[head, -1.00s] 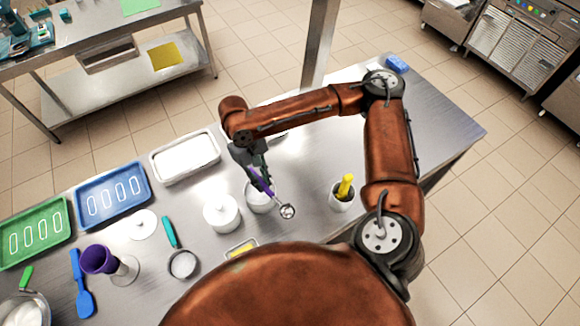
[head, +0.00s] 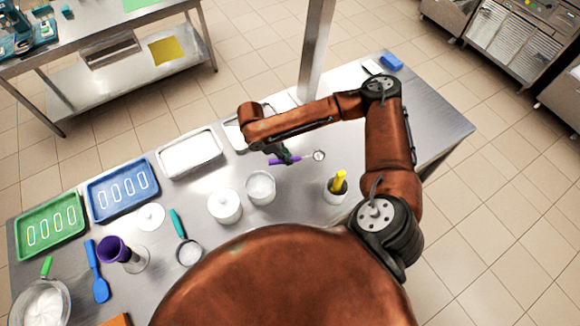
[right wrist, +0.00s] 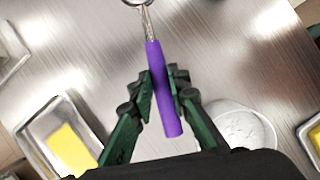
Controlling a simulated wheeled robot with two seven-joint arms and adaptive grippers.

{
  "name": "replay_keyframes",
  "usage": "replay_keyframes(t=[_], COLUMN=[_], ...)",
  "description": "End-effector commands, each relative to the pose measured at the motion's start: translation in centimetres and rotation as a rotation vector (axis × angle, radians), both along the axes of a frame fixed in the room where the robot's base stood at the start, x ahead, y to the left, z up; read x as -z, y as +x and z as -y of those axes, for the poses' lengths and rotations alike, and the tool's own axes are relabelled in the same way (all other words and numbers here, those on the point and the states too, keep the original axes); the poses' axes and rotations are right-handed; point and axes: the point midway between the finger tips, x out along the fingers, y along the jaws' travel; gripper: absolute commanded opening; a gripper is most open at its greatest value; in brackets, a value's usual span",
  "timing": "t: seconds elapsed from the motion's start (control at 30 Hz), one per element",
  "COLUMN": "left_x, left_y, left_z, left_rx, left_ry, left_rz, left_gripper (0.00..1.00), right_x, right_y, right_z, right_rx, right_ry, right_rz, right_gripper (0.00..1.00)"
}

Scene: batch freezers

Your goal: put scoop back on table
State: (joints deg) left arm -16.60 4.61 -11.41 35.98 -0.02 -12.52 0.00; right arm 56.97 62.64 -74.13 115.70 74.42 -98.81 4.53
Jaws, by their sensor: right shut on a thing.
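The scoop (head: 286,160) has a purple handle and a round metal head. My right gripper (head: 282,155) is shut on its handle, and the scoop lies nearly level with its head pointing right in the head view. In the right wrist view the purple handle (right wrist: 160,88) sits between the green and black fingers (right wrist: 161,92), with the metal head cut off at the top edge. The steel table (head: 310,200) is below the scoop; I cannot tell whether they touch. My left gripper is out of view.
A white tub (head: 261,188) and a lidded white jar (head: 225,207) stand left of the scoop. A cup with a yellow-handled tool (head: 336,190) stands at right. A metal tray (head: 190,153) is farther left. The table between the tub and cup looks clear.

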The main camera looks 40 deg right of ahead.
Motion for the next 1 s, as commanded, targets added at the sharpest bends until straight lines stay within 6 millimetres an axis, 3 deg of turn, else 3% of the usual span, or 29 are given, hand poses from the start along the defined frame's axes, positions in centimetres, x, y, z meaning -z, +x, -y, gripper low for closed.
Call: replay_keyframes(t=[0.1,0.3,0.53,0.93,0.97,1.0], left_x=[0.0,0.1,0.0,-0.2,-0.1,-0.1], left_y=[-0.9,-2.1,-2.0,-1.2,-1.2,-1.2], left_z=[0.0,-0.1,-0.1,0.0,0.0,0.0], left_rx=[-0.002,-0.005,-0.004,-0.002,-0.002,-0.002], left_ry=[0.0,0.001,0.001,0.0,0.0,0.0], left_rz=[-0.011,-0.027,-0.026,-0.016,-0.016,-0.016], left_gripper=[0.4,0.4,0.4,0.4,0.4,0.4], right_x=[2.1,3.7,6.6,7.3,7.2,7.2], right_y=[0.0,0.0,0.0,0.0,0.0,0.0], right_z=[0.0,-0.1,-0.1,-0.1,0.0,0.0], right_rx=[0.001,0.002,0.003,0.003,0.002,0.002], right_ry=[0.0,0.0,0.001,0.0,0.0,0.0], right_rz=[0.0,0.0,0.001,0.001,0.002,0.002], right_gripper=[0.0,0.0,0.0,0.0,0.18,0.21])
